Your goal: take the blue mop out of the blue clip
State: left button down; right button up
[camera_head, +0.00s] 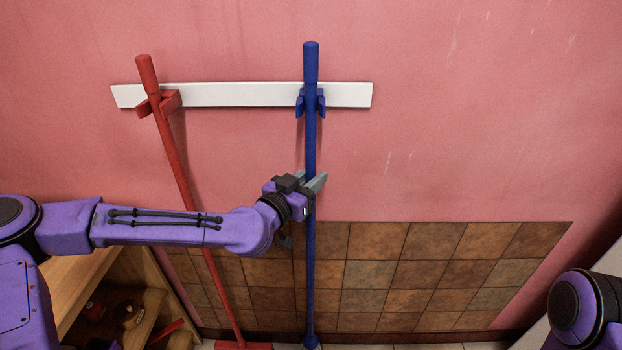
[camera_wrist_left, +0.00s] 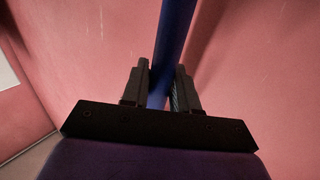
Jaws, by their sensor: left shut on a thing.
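The blue mop (camera_head: 310,150) stands upright against the pink wall, its upper handle in the blue clip (camera_head: 321,102) on the white rail. Its lower end is near the floor at the bottom of the head view. My left gripper (camera_head: 315,184) is shut on the blue handle below the clip. In the left wrist view the blue mop's handle (camera_wrist_left: 174,45) runs up between the two fingers of my left gripper (camera_wrist_left: 161,88). My right gripper is out of view; only part of my right arm shows at lower right.
A red mop or broom (camera_head: 177,165) leans in a red clip (camera_head: 171,101) to the left, passing behind my left arm. The white rail (camera_head: 240,95) holds both clips. A wooden shelf (camera_head: 92,275) with small items stands at lower left. The wall right of the blue mop is clear.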

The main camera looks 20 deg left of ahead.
pick_arm(q)
jog(key=shift+r+p, duration=0.5)
jog(key=shift+r, duration=0.35)
jog(key=shift+s+d+r+p, duration=0.15)
jog(key=shift+s+d+p, duration=0.05)
jog(key=shift+s, duration=0.45)
jog(key=shift+s+d+r+p, duration=0.1)
jog(key=shift+s+d+p, duration=0.1)
jog(key=shift+s, duration=0.45)
jog(key=s+d+r+p, duration=0.1)
jog(key=s+d+p, duration=0.1)
jog(key=s+p, duration=0.7)
jog(key=p, duration=0.3)
jog(key=shift+d+r, duration=0.2)
jog(key=shift+d, duration=0.05)
jog(key=shift+w+f, duration=0.1)
